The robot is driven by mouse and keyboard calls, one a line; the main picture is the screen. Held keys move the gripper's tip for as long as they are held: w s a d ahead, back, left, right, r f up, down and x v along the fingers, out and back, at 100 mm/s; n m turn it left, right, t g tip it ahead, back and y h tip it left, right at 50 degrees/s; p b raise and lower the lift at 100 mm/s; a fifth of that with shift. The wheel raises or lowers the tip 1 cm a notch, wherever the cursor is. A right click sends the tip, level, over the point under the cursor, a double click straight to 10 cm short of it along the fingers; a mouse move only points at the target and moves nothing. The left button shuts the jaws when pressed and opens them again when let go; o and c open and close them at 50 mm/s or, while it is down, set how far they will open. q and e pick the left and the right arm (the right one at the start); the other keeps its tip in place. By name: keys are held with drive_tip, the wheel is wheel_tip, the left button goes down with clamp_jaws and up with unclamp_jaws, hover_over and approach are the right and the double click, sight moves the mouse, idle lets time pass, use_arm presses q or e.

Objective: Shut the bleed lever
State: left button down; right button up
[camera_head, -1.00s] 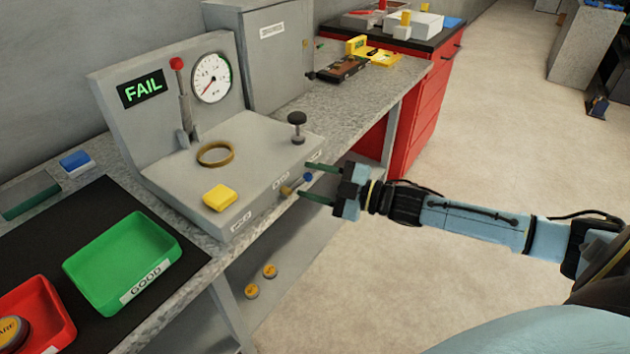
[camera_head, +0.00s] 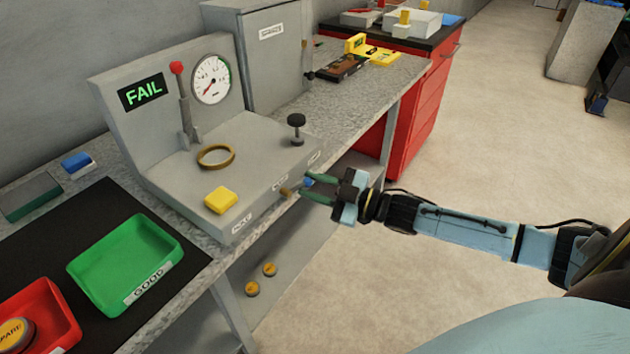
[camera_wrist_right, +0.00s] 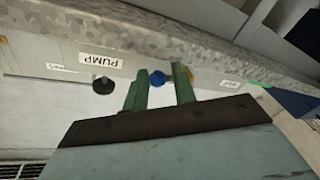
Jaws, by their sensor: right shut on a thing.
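The grey test rig (camera_head: 255,150) stands on the bench, with a dial gauge (camera_head: 211,79) and a display reading FAIL (camera_head: 142,92). A small blue knob (camera_head: 307,182), which looks like the bleed lever's end, is on its front face, partly hidden by my fingers. My right gripper (camera_head: 312,189) has its green fingers closed about it. In the right wrist view the blue knob (camera_wrist_right: 156,78) shows between the two fingertips (camera_wrist_right: 159,80). A brass-coloured stub (camera_head: 286,192) is just left of it. The lever's exact angle is hidden. My left gripper is not in view.
On the rig are a brass ring (camera_head: 215,156), a yellow block (camera_head: 220,200), a black knob (camera_head: 296,121) and a red-tipped lever (camera_head: 178,70). A green tray (camera_head: 125,264) and a red tray (camera_head: 62,318) lie at left. Open floor lies right of the bench.

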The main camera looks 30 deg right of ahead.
drive_tip(key=shift+a+r, duration=0.2)
drive_tip(key=shift+a, duration=0.05)
drive_tip(key=o, duration=1)
drive_tip(key=shift+s, duration=0.1)
drive_tip(key=shift+d+f, duration=0.1)
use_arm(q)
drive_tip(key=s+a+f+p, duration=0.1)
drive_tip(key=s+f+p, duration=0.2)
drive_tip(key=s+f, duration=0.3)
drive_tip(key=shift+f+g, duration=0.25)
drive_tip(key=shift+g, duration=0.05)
use_arm(e)
drive_tip(key=v, duration=1.3)
drive_tip(key=shift+d, duration=0.15)
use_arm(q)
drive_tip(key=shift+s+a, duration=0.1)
